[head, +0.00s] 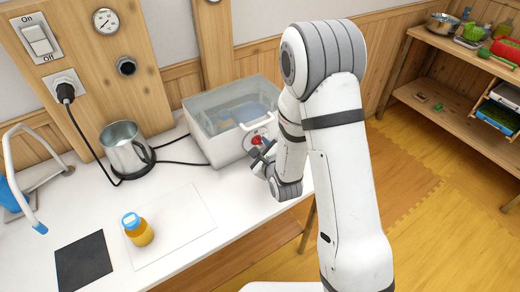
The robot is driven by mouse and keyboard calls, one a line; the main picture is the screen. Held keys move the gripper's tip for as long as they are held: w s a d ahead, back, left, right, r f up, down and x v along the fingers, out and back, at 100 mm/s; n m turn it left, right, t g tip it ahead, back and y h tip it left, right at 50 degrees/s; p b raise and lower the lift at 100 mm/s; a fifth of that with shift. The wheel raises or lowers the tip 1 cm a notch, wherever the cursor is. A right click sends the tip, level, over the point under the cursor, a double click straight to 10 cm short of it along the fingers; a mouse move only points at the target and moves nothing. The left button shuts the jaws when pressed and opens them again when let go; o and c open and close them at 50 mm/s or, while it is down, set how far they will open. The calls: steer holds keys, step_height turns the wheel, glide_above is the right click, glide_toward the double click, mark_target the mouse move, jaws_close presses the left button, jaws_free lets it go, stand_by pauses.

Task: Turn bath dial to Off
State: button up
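The bath (208,140) is a grey-white, open-topped box holding bluish water, at the back of the white table. A red dial (256,140) shows on its front face, on a pale round plate. My gripper (258,152) is dark and small in the head view, right at the dial and just in front of it. Its fingers partly cover the dial and its plate. I cannot tell whether the fingers touch the dial or how far apart they are. The dial's markings and pointer are too small to read.
A metal jar (122,148) on a dark base stands left of the bath, with a black cable to a wall socket (65,88). An orange bottle (138,231) stands on a white sheet (180,227). A dark mat (83,262) lies front left. A wooden shelf (455,105) stands right.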

steer(key=shift+w+a+f, duration=0.1)
steer(key=shift+w, duration=0.25)
steer(key=shift+c, duration=0.3)
jaws_close()
